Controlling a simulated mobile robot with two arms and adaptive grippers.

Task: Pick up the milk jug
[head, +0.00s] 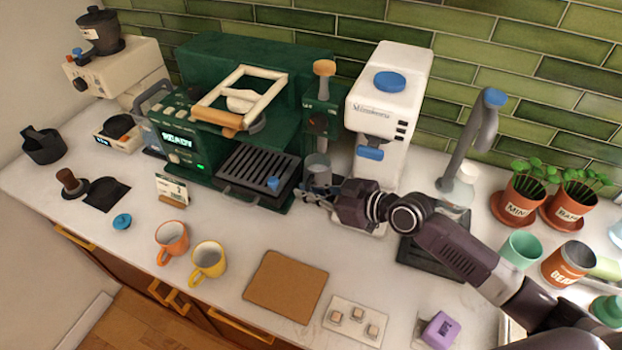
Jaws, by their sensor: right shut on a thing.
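The milk jug (317,170) is a small grey metal jug at the right side of the green espresso machine (200,105), below its right-hand wand and knob. My right gripper (312,194) reaches in from the right and is shut on the jug's lower part. The fingers partly hide the jug's base, so I cannot tell whether it touches the counter. The jug looks about upright. My left gripper is not in view.
A white machine (390,105) stands close behind my right wrist. An orange mug (171,240) and a yellow mug (208,262) stand at the front left. A brown mat (286,287) lies in front. Potted plants (524,195) stand at the right.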

